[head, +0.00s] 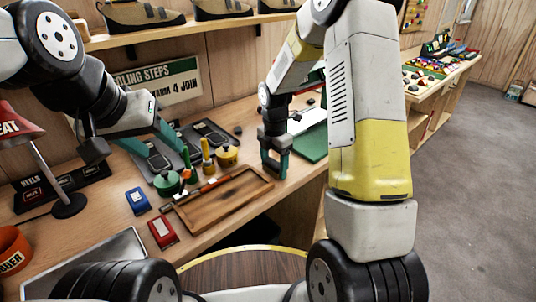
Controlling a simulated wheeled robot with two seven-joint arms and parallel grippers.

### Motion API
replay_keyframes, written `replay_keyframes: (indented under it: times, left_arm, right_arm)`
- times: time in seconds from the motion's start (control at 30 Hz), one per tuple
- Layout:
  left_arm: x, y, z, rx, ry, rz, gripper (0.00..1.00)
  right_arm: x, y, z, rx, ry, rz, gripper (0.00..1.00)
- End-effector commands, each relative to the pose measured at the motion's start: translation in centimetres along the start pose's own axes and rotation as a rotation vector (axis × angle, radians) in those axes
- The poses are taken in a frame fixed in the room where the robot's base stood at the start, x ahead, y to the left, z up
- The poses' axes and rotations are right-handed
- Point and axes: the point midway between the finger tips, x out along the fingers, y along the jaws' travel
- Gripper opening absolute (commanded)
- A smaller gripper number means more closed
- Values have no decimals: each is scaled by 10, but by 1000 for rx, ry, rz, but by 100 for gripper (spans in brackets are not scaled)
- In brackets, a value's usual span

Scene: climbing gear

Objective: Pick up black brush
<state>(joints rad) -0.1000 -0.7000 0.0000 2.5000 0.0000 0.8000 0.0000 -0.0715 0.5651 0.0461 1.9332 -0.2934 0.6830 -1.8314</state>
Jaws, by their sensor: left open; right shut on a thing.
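My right gripper (275,167) points down at the right end of the wooden tray, by the bench's front edge. Its teal fingers are closed on a small dark thing, mostly hidden between them; I cannot tell if it is the black brush. My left gripper (160,149) is open, with its teal fingers spread above the dark flat devices at the back of the bench. No other thing is clearly recognisable as a black brush. A thin tool with an orange part (207,187) lies along the tray's back left edge.
A green mat (314,143) lies right.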

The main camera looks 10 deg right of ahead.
Motion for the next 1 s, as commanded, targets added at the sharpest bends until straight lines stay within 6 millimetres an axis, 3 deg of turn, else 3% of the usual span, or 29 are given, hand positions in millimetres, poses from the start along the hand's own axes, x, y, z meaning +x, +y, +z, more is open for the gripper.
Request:
replay_keyframes:
  times: [0.33,0.8,1.0]
  left_arm:
    - [0,0,0,0,0,0,53]
    - [0,0,0,0,0,0,53]
    - [0,0,0,0,0,0,53]
  right_arm:
    - [-37,0,-1,0,-1,3,27]
    - [-45,-55,-99,-4,-1,0,27]
    - [-48,-69,-126,-3,-1,2,27]
